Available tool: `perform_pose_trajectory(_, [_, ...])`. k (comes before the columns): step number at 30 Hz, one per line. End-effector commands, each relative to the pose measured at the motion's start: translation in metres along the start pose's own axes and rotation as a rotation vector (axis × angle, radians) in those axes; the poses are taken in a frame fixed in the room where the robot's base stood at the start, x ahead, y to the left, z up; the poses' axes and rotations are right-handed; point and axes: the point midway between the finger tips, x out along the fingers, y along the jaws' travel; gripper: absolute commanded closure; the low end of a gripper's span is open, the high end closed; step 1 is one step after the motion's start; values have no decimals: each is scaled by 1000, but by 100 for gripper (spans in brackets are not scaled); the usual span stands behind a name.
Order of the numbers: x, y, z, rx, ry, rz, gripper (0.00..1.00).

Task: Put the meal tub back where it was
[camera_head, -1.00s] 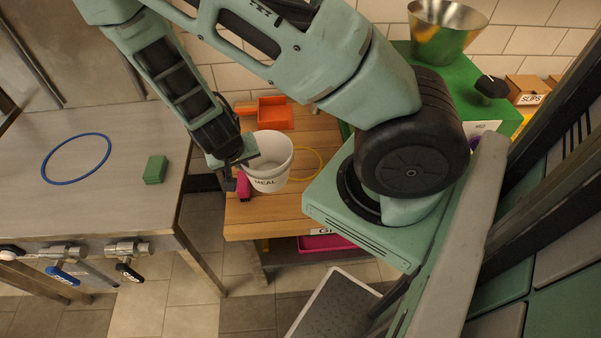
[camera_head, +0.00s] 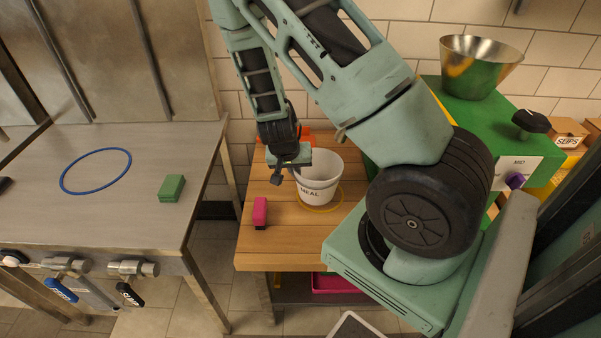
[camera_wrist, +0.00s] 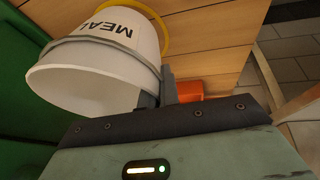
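The meal tub (camera_head: 318,190) is a white, open-topped bucket marked MEAL. It is upright at the yellow ring (camera_head: 338,201) on the wooden table; the ring shows around the front and right of its base. I cannot tell whether the base touches the wood. My gripper (camera_head: 292,168) is at the tub's left rim. In the wrist view the tub (camera_wrist: 95,80) fills the upper left, with the grey fingers (camera_wrist: 158,93) closed at its rim and a grey band across its side. The yellow ring (camera_wrist: 150,18) shows past its base.
A pink block (camera_head: 260,212) lies on the wooden table (camera_head: 285,250), left of the tub. An orange scoop (camera_head: 297,137) is behind my gripper. A green machine (camera_head: 465,110) with a metal hopper stands right. The steel table (camera_head: 120,215) holds a blue ring (camera_head: 96,171) and green block (camera_head: 171,188).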

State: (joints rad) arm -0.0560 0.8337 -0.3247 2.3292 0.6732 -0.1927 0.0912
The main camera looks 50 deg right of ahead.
Motion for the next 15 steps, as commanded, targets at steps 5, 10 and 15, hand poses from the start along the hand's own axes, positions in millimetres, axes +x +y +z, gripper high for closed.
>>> perform_pose_trajectory(5, [11, 11, -24, 1, -1, 1, 100])
perform_pose_trajectory(10, [17, 12, -27, -3, -2, 1, 100])
perform_pose_trajectory(15, [38, 9, -18, -2, -4, 2, 100])
